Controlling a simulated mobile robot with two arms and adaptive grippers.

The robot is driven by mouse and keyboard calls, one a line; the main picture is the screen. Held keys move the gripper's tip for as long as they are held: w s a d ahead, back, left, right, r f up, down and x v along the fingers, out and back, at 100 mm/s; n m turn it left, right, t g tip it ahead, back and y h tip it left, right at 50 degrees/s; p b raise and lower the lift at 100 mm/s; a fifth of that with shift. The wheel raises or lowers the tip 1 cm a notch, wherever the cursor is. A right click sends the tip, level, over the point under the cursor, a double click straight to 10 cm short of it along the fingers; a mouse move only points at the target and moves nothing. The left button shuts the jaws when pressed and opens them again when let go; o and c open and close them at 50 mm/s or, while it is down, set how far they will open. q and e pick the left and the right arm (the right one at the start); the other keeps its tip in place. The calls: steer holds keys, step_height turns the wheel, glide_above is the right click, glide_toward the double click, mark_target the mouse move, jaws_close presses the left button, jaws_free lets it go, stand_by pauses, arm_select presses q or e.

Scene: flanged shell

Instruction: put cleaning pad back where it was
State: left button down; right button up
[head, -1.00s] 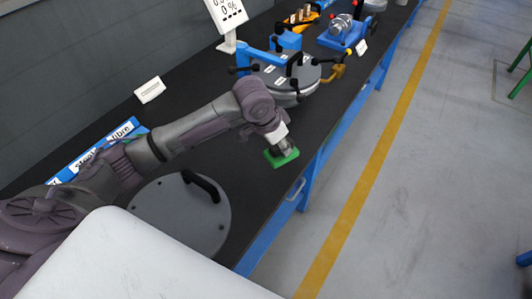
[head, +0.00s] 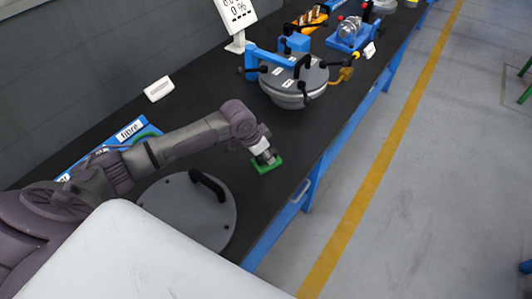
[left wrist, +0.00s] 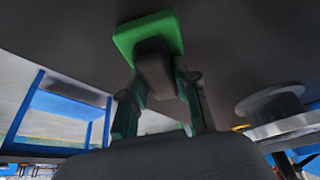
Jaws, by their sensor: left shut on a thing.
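The cleaning pad, a green square (head: 267,166), is at or just above the black bench top, right of the round grey lid. My left gripper (head: 265,156) points down and is shut on the pad's dark block. In the left wrist view the green pad (left wrist: 148,38) and its dark block (left wrist: 155,70) show between the fingers of the gripper (left wrist: 160,100). Whether the pad touches the bench is hard to tell. My right gripper is out of view.
A blue tray (head: 95,160) with a "fibre" label (head: 131,130) lies behind my left arm, partly hidden. The grey lid (head: 175,225) with a black handle lies close by. A flanged vessel (head: 291,90) stands further back. Bare bench lies between vessel and pad.

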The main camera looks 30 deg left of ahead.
arm_select(q)
steer(key=c, duration=0.8)
jaws_free()
steer(key=shift+f, duration=0.15)
steer(key=shift+c, duration=0.2)
steer(key=v, duration=1.2)
steer(key=shift+r+b, duration=0.2)
steer(key=shift+b, duration=0.1)
steer(key=shift+f, duration=0.1)
